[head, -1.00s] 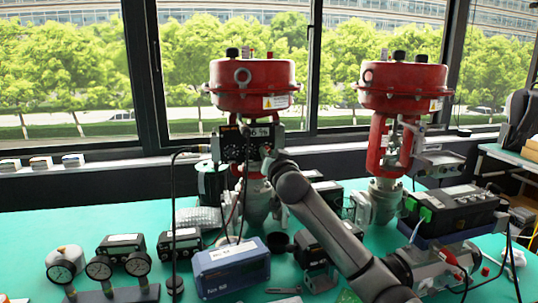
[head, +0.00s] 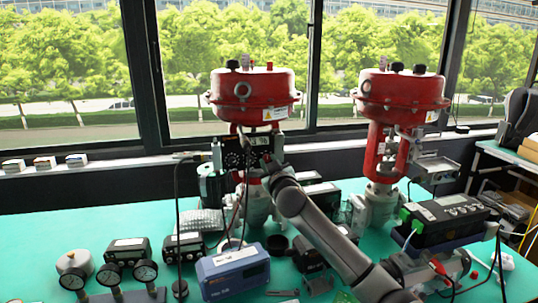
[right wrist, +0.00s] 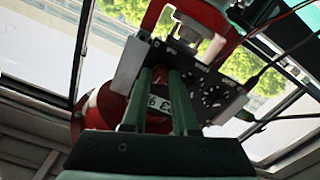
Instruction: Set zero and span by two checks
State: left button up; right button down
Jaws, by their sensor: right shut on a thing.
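The left red valve actuator (head: 253,97) stands upright at the back of the bench. The dark positioner (head: 246,155) is on its front, with a small white percent readout at its top right. It also shows in the right wrist view, with round dials on its face (right wrist: 222,94). My right gripper (head: 268,166) is at the positioner's right front. In the right wrist view its green fingers (right wrist: 158,76) reach the positioner, with the percent label upside down between them. It is shut on a small part hidden at the fingertips. My left gripper is out of view.
A blue box (head: 233,272) sits below the valve. Several gauges (head: 110,275) stand at front left. A second red valve (head: 400,95) and a black unit with green connectors (head: 450,218) are at right. Cables hang before the positioner. The bench's left side (head: 50,225) is clear.

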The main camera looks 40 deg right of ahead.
jog(key=shift+r+n+p, duration=0.15)
jog(key=shift+n+p, duration=0.55)
jog(key=shift+n, duration=0.2)
jog(key=n+p, duration=0.2)
jog(key=n, duration=0.1)
jog(key=shift+n+p, duration=0.35)
jog(key=shift+n, duration=0.05)
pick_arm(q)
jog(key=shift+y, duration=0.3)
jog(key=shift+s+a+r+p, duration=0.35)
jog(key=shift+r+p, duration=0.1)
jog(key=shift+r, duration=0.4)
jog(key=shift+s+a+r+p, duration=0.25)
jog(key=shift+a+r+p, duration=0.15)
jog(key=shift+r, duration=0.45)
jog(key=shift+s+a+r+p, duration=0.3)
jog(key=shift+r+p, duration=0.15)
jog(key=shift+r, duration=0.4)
pick_arm(e)
jog(key=shift+n, duration=2.2)
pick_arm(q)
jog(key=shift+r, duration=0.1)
pick_arm(e)
jog(key=c, duration=0.7)
grip_release()
jog(key=shift+s, duration=0.1)
